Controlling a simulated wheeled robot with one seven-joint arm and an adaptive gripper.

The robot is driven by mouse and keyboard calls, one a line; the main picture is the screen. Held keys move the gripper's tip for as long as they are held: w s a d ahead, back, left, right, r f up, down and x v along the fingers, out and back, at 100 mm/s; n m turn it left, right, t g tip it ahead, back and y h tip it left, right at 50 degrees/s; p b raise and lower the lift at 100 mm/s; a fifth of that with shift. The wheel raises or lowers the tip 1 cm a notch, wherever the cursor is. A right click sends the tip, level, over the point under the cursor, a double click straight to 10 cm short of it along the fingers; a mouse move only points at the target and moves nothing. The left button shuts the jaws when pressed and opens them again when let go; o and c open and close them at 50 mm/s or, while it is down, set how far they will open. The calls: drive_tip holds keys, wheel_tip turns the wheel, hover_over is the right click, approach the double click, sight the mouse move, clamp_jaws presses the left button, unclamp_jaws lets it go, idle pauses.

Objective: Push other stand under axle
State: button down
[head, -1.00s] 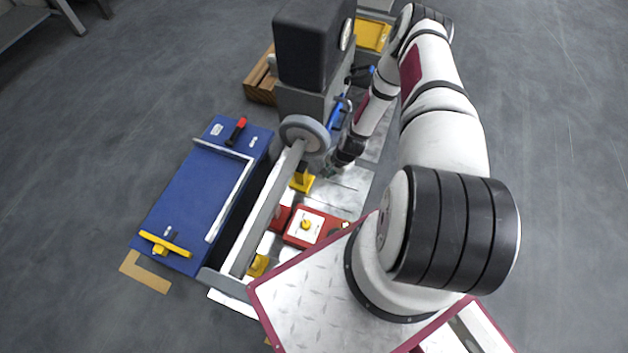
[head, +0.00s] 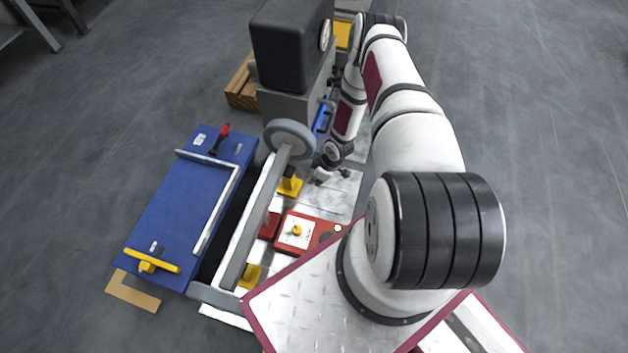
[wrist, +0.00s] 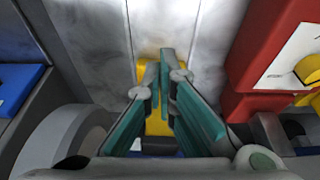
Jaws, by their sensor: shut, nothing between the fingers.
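One yellow stand (head: 290,187) is on the pale floor plate beside the long grey beam (head: 258,215), just in front of the grey wheel (head: 290,138). Another yellow stand (head: 249,276) is by the near end of the beam. I cannot clearly make out the axle apart from the beam and wheel. My gripper (head: 322,178) is low over the plate, right of the far stand. In the wrist view my gripper's teal fingers (wrist: 165,60) are shut and empty, in front of a yellow stand (wrist: 152,72) that they partly hide. I cannot tell whether they touch it.
A red box (head: 298,232) with a yellow knob is on the plate near the stands. A blue panel (head: 190,200) lies left of the beam. A dark block on a grey housing (head: 290,105) rises behind the wheel. Open floor lies to the right.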

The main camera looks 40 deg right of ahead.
sight(299, 188)
drive_tip(key=b+x, duration=0.3)
drive_tip(key=x, duration=0.4)
drive_tip(key=shift+s+f, duration=0.1)
drive_tip(key=shift+f, duration=0.1)
drive_tip(key=shift+w+a+r+b, duration=0.1)
drive_tip(key=shift+w+a+b, duration=0.15)
drive_tip(key=shift+w+a, duration=0.25)
drive_tip(key=shift+w+a+r+b, duration=0.15)
drive_tip(key=shift+w+a+b, duration=0.15)
drive_tip(key=shift+w, duration=0.25)
drive_tip(key=shift+w+a+r, duration=0.1)
drive_tip(key=shift+w+a, duration=0.35)
drive_tip(key=shift+w, duration=0.1)
